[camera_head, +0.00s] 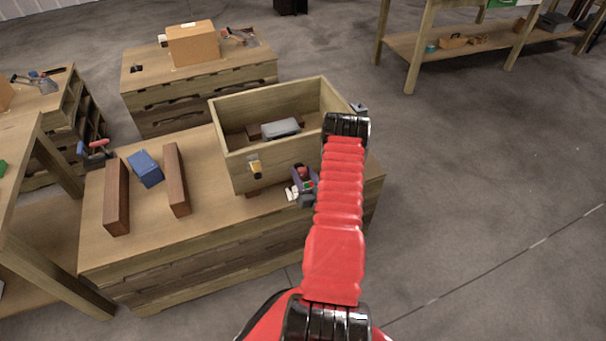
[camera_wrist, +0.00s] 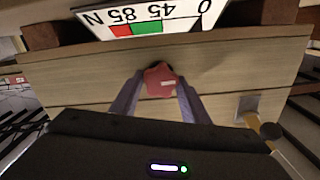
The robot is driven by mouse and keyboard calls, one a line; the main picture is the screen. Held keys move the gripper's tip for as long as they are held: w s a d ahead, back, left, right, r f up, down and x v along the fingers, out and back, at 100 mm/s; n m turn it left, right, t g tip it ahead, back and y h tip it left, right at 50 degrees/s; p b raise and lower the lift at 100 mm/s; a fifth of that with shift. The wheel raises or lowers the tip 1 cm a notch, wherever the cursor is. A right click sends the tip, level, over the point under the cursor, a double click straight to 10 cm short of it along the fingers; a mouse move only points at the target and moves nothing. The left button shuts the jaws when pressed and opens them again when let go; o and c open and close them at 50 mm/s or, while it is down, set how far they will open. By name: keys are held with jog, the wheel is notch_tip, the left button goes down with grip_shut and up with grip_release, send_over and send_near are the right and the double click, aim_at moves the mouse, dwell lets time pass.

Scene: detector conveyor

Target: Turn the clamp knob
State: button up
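The clamp knob is a red lobed knob (camera_wrist: 160,82) on the front wooden wall of a box, in the middle of the wrist view. In the head view a small red spot, which looks like the knob (camera_head: 304,171), shows beside my arm. My gripper (camera_wrist: 161,76) has its two purple-grey fingers on either side of the knob. A thin gap seems to show, but contact is hard to judge. A white scale plate (camera_wrist: 148,18) with green and red bands and the marks 0, 45, 85 and N appears upside down beyond the knob. My red arm hides part of this area in the head view.
The open wooden box (camera_head: 228,165) stands on a workbench (camera_head: 208,207) and holds a grey item (camera_head: 281,128). A yellow-handled fitting (camera_head: 256,168) projects from its front wall, close to my gripper. Brown blocks (camera_head: 117,197) and a blue block (camera_head: 146,168) lie left.

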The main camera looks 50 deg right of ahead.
jog(key=c, duration=0.6)
jog(key=shift+c, duration=0.2)
jog(key=shift+n, duration=0.6)
jog(key=o, duration=1.1)
jog(key=shift+c, duration=0.2)
jog(key=v, duration=1.4)
jog(key=shift+w+f, duration=0.1)
